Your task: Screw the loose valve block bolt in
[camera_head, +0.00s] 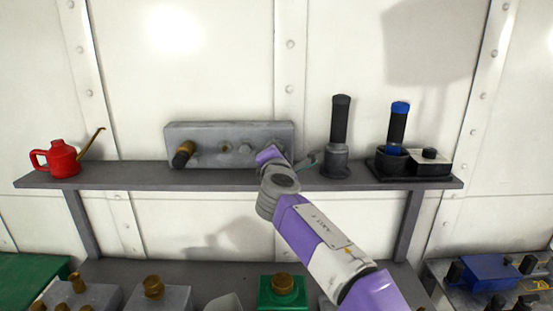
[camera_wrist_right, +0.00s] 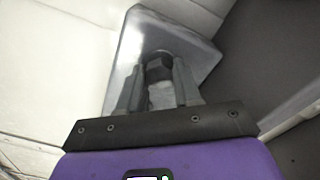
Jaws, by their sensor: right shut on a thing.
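The grey valve block (camera_head: 215,131) stands on the shelf against the wall, with a brass fitting with a black end (camera_head: 184,153) at its left and small round bolt heads along its face. My right gripper (camera_wrist_right: 158,82) is at the block's right end in the head view, where my purple hand hides its fingers and the spot they reach. In the right wrist view the fingers are shut on a dark bolt head (camera_wrist_right: 158,67) against the block's face (camera_wrist_right: 140,38). Its thread and how deep it sits are hidden. My left gripper is not in view.
Below are grey blocks with brass knobs, a green block (camera_head: 283,291) and a blue block (camera_head: 488,270).

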